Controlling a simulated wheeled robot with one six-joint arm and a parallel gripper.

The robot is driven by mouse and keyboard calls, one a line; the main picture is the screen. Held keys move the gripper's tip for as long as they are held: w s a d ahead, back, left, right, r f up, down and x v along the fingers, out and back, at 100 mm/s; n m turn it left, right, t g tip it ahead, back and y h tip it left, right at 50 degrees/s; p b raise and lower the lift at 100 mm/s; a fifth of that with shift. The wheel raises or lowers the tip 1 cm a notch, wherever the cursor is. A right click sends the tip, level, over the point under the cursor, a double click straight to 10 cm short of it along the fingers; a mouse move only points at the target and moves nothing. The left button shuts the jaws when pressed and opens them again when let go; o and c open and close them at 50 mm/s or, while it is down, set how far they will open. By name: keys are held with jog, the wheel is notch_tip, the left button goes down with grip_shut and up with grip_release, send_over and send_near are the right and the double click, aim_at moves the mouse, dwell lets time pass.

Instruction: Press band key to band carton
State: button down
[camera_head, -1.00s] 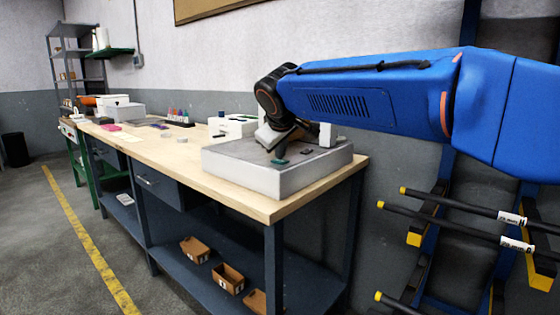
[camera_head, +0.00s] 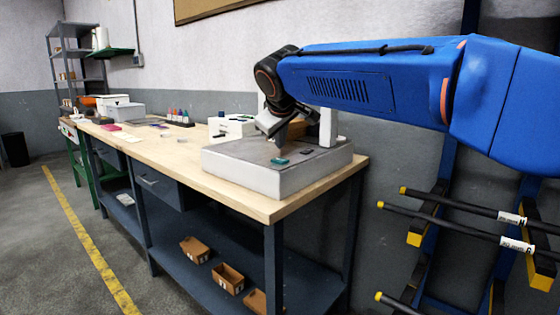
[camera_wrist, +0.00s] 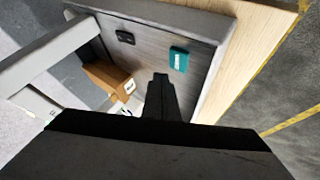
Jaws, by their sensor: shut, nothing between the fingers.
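The grey banding machine (camera_head: 245,176) stands on the near end of the wooden bench. A teal key (camera_head: 280,161) and a smaller dark key (camera_head: 307,151) sit on its top; the wrist view shows the teal key (camera_wrist: 179,59) with unreadable lettering. A brown carton (camera_wrist: 107,76) with a white label lies on the machine top in the wrist view, partly hidden at the frame's white arch. My gripper (camera_wrist: 160,78) is shut and empty, pointing down above the top, apart from the teal key. In the head view my gripper (camera_head: 281,143) is just above that key.
A white upright post (camera_head: 328,128) of the machine stands close to my wrist. A white box (camera_head: 232,126) and small bottles (camera_head: 178,116) stand farther along the bench. Small cartons (camera_head: 229,277) lie on the lower shelf. The bench front is mostly clear.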

aim_at(281, 161)
jog(key=shift+r, duration=1.65)
jog(key=s+d+f+m+g, duration=0.1)
jog(key=s+d+f+m, duration=0.1)
jog(key=s+d+f, duration=0.35)
jog(key=s+d+f+m+g+h, duration=0.1)
jog(key=s+d+f, duration=0.2)
jog(key=s+d, duration=0.5)
jog(key=s+d+f+m, duration=0.25)
jog(key=d+f, duration=0.25)
jog(key=d, duration=0.5)
jog(key=s+d+f+m+g, duration=0.1)
jog(key=s+d+f, duration=0.3)
jog(key=s+f, duration=0.6)
jog(key=s+d+f+m+g, duration=0.1)
jog(key=s+d+f+m, duration=0.2)
jog(key=s+f, duration=0.7)
jog(key=shift+s+d, duration=0.95)
jog(key=shift+s, duration=0.3)
